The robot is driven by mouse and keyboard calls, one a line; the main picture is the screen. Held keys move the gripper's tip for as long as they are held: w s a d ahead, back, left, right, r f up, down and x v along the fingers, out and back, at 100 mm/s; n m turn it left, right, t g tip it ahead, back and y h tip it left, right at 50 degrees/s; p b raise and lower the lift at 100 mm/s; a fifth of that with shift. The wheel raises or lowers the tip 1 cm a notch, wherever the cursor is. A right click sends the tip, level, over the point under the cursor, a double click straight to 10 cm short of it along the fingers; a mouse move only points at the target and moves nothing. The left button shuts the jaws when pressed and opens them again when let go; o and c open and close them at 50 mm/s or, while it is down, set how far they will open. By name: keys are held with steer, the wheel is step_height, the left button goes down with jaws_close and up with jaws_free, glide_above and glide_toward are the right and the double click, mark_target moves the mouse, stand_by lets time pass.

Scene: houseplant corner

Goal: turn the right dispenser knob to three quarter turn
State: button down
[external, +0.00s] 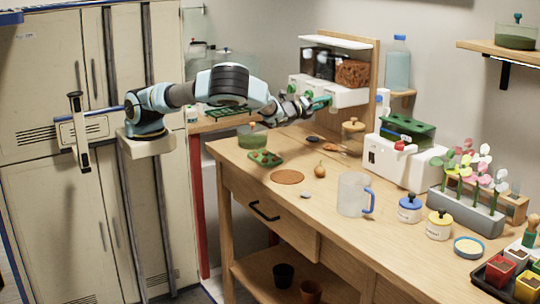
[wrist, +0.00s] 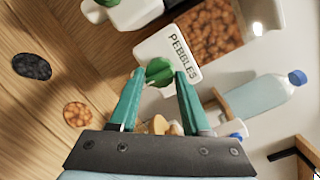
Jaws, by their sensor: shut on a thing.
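The dispenser (external: 347,97) stands at the back of the bench, with a dark-filled hopper on the left and a brown-filled one on the right. The right dispenser knob (wrist: 158,72) is green and sits beside the PEBBLES label (wrist: 180,51) in the wrist view. My gripper (external: 322,103) is at the dispenser's front. In the wrist view its teal fingers (wrist: 159,77) are shut on the right knob, one on each side. In the external view my gripper largely hides that knob. The left knob (external: 291,90) is green and free. The held knob's exact turn angle is hard to tell.
A water bottle (external: 397,64) stands right of the dispenser. A lidded wooden jar (external: 353,136) and two dark and brown round patches lie below it. A green-topped white machine (external: 405,150), a frosted mug (external: 352,194) and small jars stand to the right.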

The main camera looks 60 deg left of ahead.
steer(key=m+b, duration=0.2)
steer(key=m, duration=0.3)
steer(key=shift+f+t, duration=0.2)
steer(key=shift+t, duration=0.2)
steer(key=m+b, duration=0.2)
steer(key=m, duration=0.1)
steer(key=shift+m+h, duration=0.3)
steer(key=shift+m, duration=0.1)
steer(key=m+b, duration=0.1)
steer(key=m, duration=0.3)
steer(key=shift+a+t+h, duration=0.1)
steer(key=shift+t+h, duration=0.2)
steer(key=shift+t, duration=0.1)
steer(key=m, duration=0.4)
steer(key=shift+m+h, duration=0.3)
steer(key=shift+m, duration=0.3)
steer(key=shift+c, duration=1.8)
jaws_free()
steer(key=shift+b, duration=0.3)
